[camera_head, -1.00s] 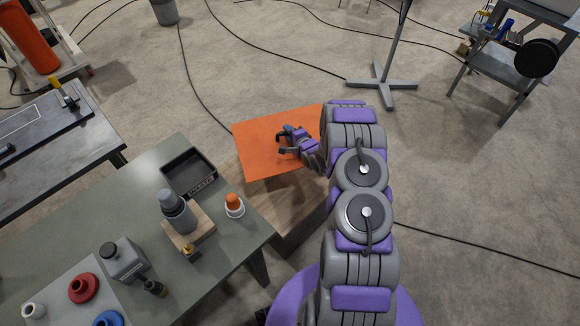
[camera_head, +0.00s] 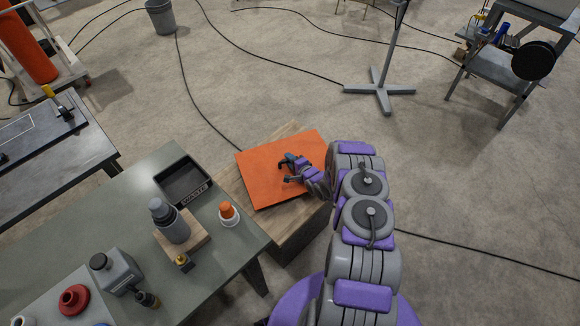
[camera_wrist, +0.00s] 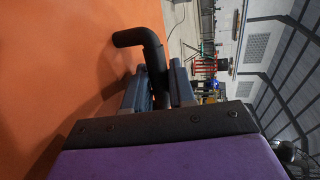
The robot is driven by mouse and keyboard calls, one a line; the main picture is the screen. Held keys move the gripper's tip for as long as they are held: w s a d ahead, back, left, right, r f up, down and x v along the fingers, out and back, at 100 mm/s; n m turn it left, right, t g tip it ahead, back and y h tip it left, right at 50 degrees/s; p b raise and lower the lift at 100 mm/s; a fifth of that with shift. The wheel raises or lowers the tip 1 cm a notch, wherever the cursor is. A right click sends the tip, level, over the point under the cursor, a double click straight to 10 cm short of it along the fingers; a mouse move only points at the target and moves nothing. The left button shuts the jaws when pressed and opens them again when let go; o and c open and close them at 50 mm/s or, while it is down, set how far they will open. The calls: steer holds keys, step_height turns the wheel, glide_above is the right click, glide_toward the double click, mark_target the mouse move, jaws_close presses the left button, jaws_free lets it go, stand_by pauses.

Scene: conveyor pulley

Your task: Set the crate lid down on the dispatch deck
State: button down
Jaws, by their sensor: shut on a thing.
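The crate lid is a flat orange panel (camera_head: 265,181) in the middle of the head view, over a wooden box-like block (camera_head: 290,236). My gripper (camera_head: 288,171) is above the lid's middle and shut on its dark handle. The lid fills the left of the wrist view (camera_wrist: 55,70), where the black bent handle (camera_wrist: 142,38) runs between the fingers (camera_wrist: 157,88). Wood shows past the lid's far, left and near edges. I cannot tell whether the lid touches the wood. No label marks the wooden block as the dispatch deck.
A green-grey table (camera_head: 95,220) stands at the left with a black tray (camera_head: 183,180), a grey bottle (camera_head: 170,222) on a wooden block, and an orange-topped cup (camera_head: 228,213). A stand (camera_head: 381,90) is beyond. Cables cross the open floor.

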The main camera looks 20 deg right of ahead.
steer(key=f, duration=0.1)
steer(key=a+f, duration=0.1)
steer(key=f, duration=0.1)
steer(key=shift+f+b, duration=0.2)
steer(key=shift+b, duration=0.1)
steer(key=shift+d, duration=0.15)
steer(key=c, duration=1.1)
jaws_free()
steer(key=shift+d, duration=0.15)
steer(key=shift+o, duration=0.9)
steer(key=shift+s+a, duration=0.1)
steer(key=shift+a, duration=0.15)
